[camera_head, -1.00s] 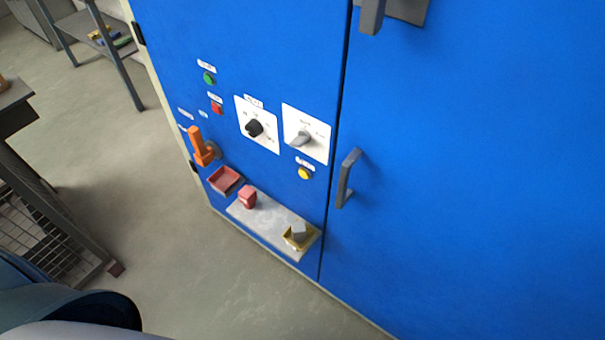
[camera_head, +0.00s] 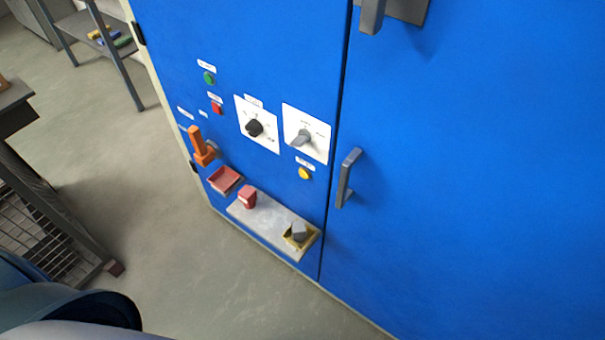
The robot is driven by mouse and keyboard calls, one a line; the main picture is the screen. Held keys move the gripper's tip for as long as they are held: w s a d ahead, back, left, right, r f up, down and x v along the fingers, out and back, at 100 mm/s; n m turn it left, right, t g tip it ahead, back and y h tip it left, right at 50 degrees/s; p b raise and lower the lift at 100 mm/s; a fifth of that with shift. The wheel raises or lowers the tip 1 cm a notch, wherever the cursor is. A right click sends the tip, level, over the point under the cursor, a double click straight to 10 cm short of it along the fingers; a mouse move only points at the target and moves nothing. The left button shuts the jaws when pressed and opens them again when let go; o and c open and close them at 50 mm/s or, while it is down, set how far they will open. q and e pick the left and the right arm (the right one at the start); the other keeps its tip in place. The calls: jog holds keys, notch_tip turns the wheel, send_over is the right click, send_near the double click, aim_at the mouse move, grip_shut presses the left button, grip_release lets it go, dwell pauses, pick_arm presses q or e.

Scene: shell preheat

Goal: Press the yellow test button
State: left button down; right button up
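The yellow test button (camera_head: 304,173) is a small round button on the front of the blue cabinet (camera_head: 450,200). It sits below the right-hand white switch plate (camera_head: 318,149), under a small white label, just left of the door seam. Nothing touches or covers it. Neither of my grippers shows in the head view.
A green button (camera_head: 209,78), red button (camera_head: 217,108), black knob (camera_head: 254,128) and orange lever (camera_head: 201,147) are nearby. Below, a red tray (camera_head: 225,180) and grey shelf (camera_head: 265,222) stick out. A grey door handle (camera_head: 347,178) stands out right of the button.

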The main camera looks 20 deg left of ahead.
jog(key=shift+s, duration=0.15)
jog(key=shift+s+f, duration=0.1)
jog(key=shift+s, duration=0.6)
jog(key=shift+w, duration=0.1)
